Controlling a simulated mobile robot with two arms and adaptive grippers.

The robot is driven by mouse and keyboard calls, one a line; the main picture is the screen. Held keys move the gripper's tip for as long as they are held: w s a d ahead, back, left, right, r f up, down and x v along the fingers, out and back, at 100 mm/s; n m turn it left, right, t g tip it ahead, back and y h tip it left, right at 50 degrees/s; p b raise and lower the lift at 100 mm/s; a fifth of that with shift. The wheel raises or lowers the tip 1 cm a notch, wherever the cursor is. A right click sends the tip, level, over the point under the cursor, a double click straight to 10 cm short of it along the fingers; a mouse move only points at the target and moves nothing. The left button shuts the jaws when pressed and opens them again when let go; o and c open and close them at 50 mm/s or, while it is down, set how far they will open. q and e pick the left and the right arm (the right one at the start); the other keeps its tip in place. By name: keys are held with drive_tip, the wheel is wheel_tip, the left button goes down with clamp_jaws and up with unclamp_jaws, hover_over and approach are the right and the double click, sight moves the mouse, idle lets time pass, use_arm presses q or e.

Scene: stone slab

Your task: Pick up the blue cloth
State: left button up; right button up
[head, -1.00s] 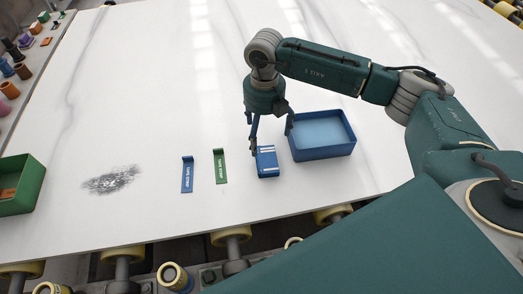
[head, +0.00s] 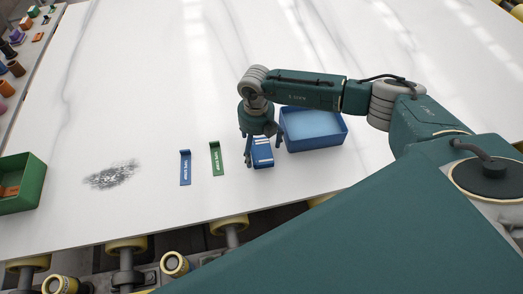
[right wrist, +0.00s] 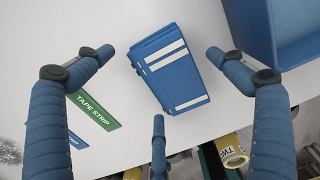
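The blue cloth (head: 265,160) is a folded blue block with white stripes, lying on the white stone slab (head: 200,90). In the right wrist view the cloth (right wrist: 172,72) lies slightly tilted between the fingers. My right gripper (head: 263,156) is over the cloth with its fingers spread around it. In the right wrist view the right gripper (right wrist: 160,65) is open, with gaps between its fingertips and the cloth. Part of the cloth is hidden by the gripper in the head view. My left gripper is not in view.
A blue tray (head: 318,142) stands just right of the cloth. A green tape strip (head: 216,160) and a blue tape strip (head: 185,168) lie to its left. A dark smudge (head: 112,175) and a green bin (head: 22,190) are farther left. Rollers (head: 232,226) run along the slab's near edge.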

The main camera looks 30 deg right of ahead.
sight(257, 148)
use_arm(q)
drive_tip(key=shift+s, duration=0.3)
use_arm(e)
drive_tip(key=c, duration=1.2)
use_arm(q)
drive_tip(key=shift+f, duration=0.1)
use_arm(e)
drive_tip(key=shift+r, duration=0.1)
use_arm(q)
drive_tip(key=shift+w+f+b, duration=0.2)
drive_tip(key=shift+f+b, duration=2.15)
drive_tip(key=shift+b, duration=0.05)
use_arm(e)
wheel_tip(257, 148, up, 20)
